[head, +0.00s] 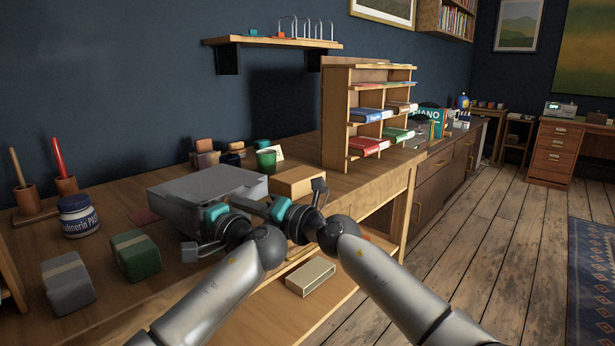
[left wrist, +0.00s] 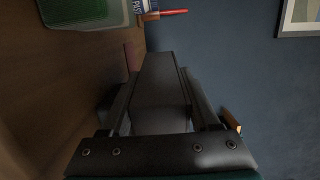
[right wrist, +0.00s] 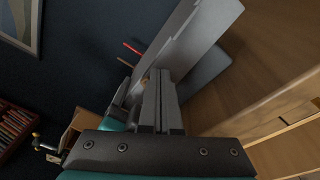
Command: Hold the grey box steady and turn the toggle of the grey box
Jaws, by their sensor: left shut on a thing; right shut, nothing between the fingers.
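The grey box (head: 210,184) is a wide, flat-topped box on the wooden workbench in the head view. My left gripper (left wrist: 160,92) is shut on a grey part of it, which shows between the fingers in the left wrist view; in the head view its fingers are mostly hidden by my wrist. My right gripper (right wrist: 157,82) is shut and empty, its fingers pointing toward the box's near right side. The grey box also shows as large grey slabs in the right wrist view (right wrist: 187,45). I cannot make out the toggle; whether the right fingertips touch the box is unclear.
A green block (head: 136,255) and a grey banded block (head: 68,284) lie at the near left, by a paste jar (head: 78,216). A book rack (head: 337,118) stands behind.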

